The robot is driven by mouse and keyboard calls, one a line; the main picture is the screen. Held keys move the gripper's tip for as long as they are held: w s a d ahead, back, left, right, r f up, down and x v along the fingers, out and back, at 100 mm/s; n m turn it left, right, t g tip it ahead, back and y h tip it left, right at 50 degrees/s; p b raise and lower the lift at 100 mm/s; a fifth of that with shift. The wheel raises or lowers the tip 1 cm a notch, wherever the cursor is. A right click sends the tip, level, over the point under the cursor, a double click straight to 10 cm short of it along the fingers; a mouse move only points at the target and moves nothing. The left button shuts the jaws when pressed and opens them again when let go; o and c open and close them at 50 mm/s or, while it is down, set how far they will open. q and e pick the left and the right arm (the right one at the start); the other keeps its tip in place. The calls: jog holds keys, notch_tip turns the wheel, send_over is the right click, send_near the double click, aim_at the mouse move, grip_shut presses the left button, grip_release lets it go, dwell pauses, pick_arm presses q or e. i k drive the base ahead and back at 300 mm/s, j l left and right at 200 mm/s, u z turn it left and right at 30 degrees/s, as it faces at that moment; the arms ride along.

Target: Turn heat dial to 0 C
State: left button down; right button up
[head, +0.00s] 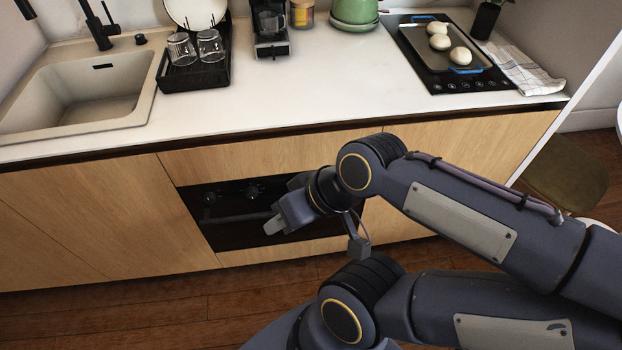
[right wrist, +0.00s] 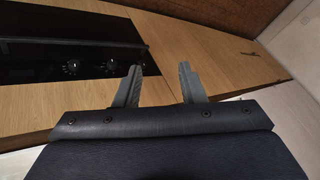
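The black built-in oven (head: 228,232) sits in the wooden cabinet front below the counter. Its panel has two dark dials, a left one (head: 209,197) and a right one (head: 253,191). Two dials also show in the right wrist view, one (right wrist: 71,67) and another (right wrist: 112,66). The dial markings are too small to read, and I cannot tell which is the heat dial. My right gripper (head: 272,224) is in front of the oven's right part, which my arm partly hides. In the right wrist view its fingers (right wrist: 158,80) are apart and empty, clear of the dials. My left gripper is not in view.
Above the oven runs the white counter (head: 330,95) with a sink (head: 80,90), a dish rack with glasses (head: 195,72), a coffee machine (head: 271,30) and a hob (head: 450,75). Wooden floor (head: 150,315) lies in front of the cabinets.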

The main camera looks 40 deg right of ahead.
aim_at(251, 192)
jog(key=l+z, duration=0.1)
jog(key=z, duration=1.1)
